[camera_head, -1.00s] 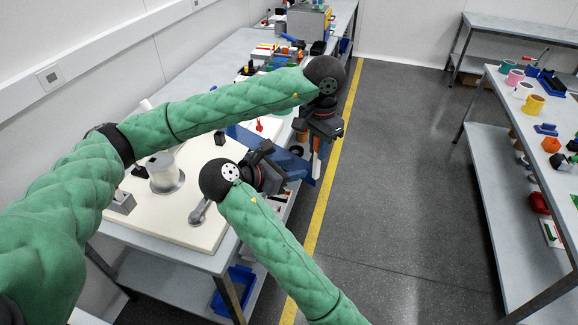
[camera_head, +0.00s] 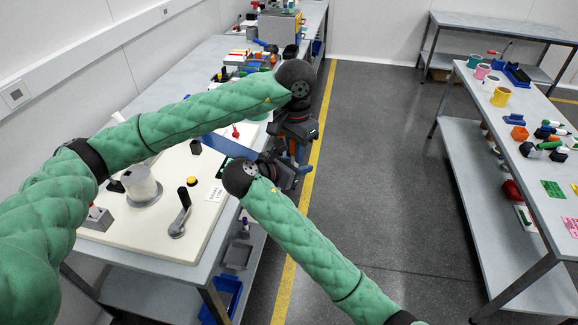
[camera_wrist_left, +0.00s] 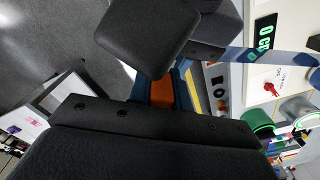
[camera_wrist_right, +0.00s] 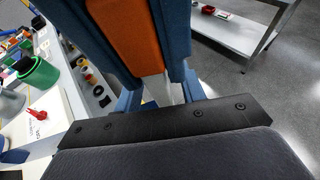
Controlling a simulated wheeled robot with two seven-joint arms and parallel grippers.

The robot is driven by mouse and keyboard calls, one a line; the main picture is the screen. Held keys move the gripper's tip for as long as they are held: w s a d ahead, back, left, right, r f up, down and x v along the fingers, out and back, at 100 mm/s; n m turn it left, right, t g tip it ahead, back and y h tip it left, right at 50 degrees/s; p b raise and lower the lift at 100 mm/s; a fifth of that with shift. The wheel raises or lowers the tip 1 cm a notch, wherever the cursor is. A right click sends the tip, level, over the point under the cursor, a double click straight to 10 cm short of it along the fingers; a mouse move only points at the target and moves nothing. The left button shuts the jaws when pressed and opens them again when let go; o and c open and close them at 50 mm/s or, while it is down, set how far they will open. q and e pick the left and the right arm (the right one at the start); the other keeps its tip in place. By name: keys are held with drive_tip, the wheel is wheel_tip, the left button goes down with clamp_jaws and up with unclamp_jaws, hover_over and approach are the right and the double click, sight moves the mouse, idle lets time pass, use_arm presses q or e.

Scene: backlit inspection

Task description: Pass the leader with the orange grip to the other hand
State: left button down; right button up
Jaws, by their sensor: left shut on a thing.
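The orange grip of the leader (camera_wrist_left: 161,94) shows between the blue fingers of my left gripper (camera_wrist_left: 163,85), which is shut on it. In the right wrist view the orange grip (camera_wrist_right: 138,36) fills the space between large blue finger surfaces. My right gripper (camera_wrist_right: 160,92) has its fingers apart, with a gap at their base, and is around or right beside the grip; contact is unclear. In the head view the left gripper (camera_head: 300,135) and right gripper (camera_head: 288,178) are close together beside the left bench's edge.
A right bench (camera_head: 500,130) carries cups and small parts. The grey aisle floor (camera_head: 380,170) between is clear.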

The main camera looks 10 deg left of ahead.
drive_tip(key=shift+w+d+f, duration=0.1)
drive_tip(key=shift+w+d, duration=0.1)
drive_tip(key=shift+c, duration=0.4)
clamp_jaws()
use_arm(q)
drive_tip(key=c, duration=1.2)
unclamp_jaws()
drive_tip(key=shift+r, duration=0.15)
wheel_tip(320, 180, up, 12)
drive_tip(key=shift+f, duration=0.15)
